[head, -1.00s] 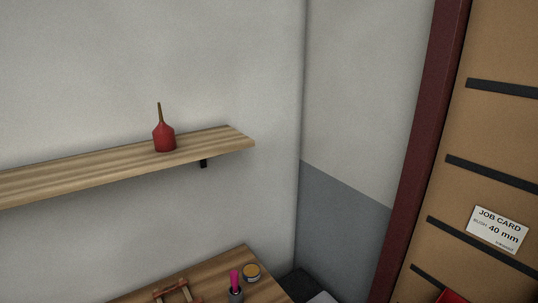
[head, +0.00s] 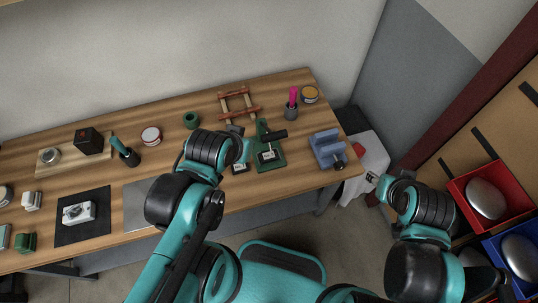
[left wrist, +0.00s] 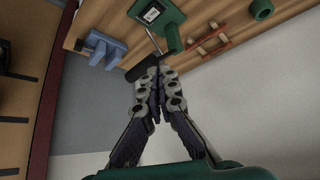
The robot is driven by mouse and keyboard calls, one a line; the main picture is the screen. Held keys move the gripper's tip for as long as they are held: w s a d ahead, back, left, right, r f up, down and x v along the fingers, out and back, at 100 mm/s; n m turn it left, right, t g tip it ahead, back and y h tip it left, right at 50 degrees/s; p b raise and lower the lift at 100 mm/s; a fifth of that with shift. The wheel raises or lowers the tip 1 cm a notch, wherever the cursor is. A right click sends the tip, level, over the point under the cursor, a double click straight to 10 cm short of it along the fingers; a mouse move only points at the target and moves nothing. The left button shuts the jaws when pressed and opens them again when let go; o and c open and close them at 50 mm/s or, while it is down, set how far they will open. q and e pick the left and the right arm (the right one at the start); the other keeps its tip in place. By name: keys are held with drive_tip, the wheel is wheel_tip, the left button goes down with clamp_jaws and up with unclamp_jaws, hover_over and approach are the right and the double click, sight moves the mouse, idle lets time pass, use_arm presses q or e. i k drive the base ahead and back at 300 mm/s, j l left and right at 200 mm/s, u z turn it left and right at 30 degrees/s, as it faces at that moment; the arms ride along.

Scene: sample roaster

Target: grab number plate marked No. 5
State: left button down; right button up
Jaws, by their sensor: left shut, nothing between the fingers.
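I cannot make out a plate marked No. 5 in either view. A small pale label (head: 268,155) sits on the green arbor-press-like tool (head: 262,135), but its text is too small to read. That tool also shows at the top of the left wrist view (left wrist: 170,28). My left gripper (left wrist: 153,75) is shut and empty, its fingertips close to the tool's black handle in that view. In the head view the left gripper (head: 238,140) is partly hidden by its wrist, just left of the tool. My right gripper (head: 373,179) is beyond the bench's right end, its fingers too small to judge.
The wooden bench (head: 310,90) holds a blue vise (head: 328,149), a red-brown frame (head: 238,104), a pink-handled item in a cup (head: 291,104) and several tins. A red bin (head: 460,190) and a blue bin (head: 495,255) stand at the right.

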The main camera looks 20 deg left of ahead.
sight(267, 156)
drive_tip(key=i+l+u, duration=0.15)
drive_tip(key=u, duration=0.6)
